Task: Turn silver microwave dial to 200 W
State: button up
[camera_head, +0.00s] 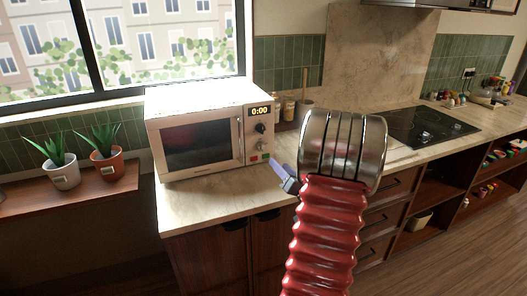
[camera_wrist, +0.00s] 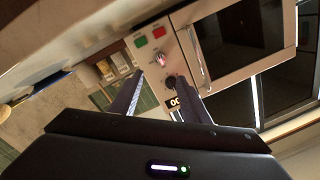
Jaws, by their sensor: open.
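The silver microwave (camera_head: 201,137) stands on the counter at the left, its control strip on the right of its door. In the wrist view the microwave is tilted and turned over. A small silver dial (camera_wrist: 161,60), with a reddish tint, lies between a black dial (camera_wrist: 171,80) and the buttons. Its pointer setting is too small to read. The display (camera_head: 259,111) reads 0:00. My gripper (camera_wrist: 160,76) is open and empty, with its fingertips pointing at the control strip near the dials. One finger partly overlaps the black dial. Contact cannot be told.
A green button (camera_wrist: 141,42) and a red button (camera_wrist: 158,31) sit beside the silver dial. The door handle (camera_head: 239,134) is close to the strip. Jars (camera_head: 288,108) stand behind the microwave at right. Bare counter (camera_head: 205,197) lies in front.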

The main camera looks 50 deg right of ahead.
aim_at(263, 148)
jog(key=x, duration=1.3)
jog(key=shift+w+d, duration=0.2)
jog(key=shift+w, duration=0.1)
jog(key=shift+c, duration=0.2)
